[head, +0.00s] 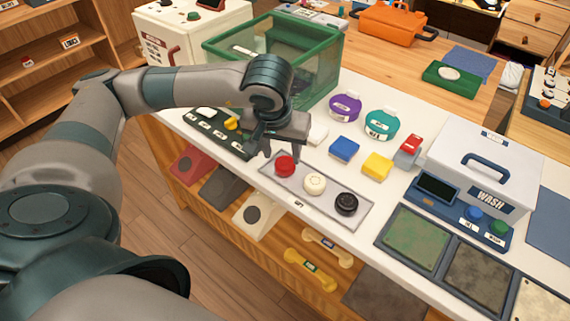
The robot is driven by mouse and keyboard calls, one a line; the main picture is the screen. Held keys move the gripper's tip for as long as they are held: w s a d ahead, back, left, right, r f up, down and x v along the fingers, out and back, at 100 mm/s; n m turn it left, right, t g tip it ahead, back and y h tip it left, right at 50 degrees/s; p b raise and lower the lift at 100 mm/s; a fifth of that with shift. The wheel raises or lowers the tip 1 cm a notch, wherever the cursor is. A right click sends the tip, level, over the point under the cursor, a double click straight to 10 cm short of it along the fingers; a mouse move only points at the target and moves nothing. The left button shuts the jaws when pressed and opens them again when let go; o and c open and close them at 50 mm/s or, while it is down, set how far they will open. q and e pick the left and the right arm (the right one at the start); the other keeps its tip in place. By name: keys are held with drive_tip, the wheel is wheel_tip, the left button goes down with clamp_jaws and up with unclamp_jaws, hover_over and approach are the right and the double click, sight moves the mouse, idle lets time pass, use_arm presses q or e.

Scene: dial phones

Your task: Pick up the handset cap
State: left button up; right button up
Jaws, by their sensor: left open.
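Three round caps sit on a grey tray (268,176) on the white counter: a red cap (285,168), a cream cap (315,183) and a black cap (346,204). I cannot tell from a label which one is the handset cap. My left gripper (282,152) is open, pointing down just above and behind the red cap, with its fingers partly overlapping one another in view. It appears empty, and contact with the cap cannot be made out. My right gripper is not in view.
A green see-through bin (320,75) stands behind my left arm. Purple (345,107) and teal (381,124) containers, blue (344,149) and yellow (377,165) blocks lie beyond the tray. A WASH box (480,165) is at right. Handsets (310,270) lie on the shelf below.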

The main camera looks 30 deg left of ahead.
sight(285, 163)
use_arm(q)
drive_tip(key=shift+f, duration=0.1)
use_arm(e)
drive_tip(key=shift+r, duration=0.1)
use_arm(q)
drive_tip(key=shift+w+f, duration=0.15)
drive_tip(key=shift+f, duration=0.05)
drive_tip(key=shift+p+x, duration=0.85)
drive_tip(key=shift+x, duration=1.4)
drive_tip(key=shift+w, duration=0.15)
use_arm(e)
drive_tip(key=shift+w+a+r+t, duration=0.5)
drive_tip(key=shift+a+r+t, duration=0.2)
use_arm(q)
drive_tip(key=c, duration=0.7)
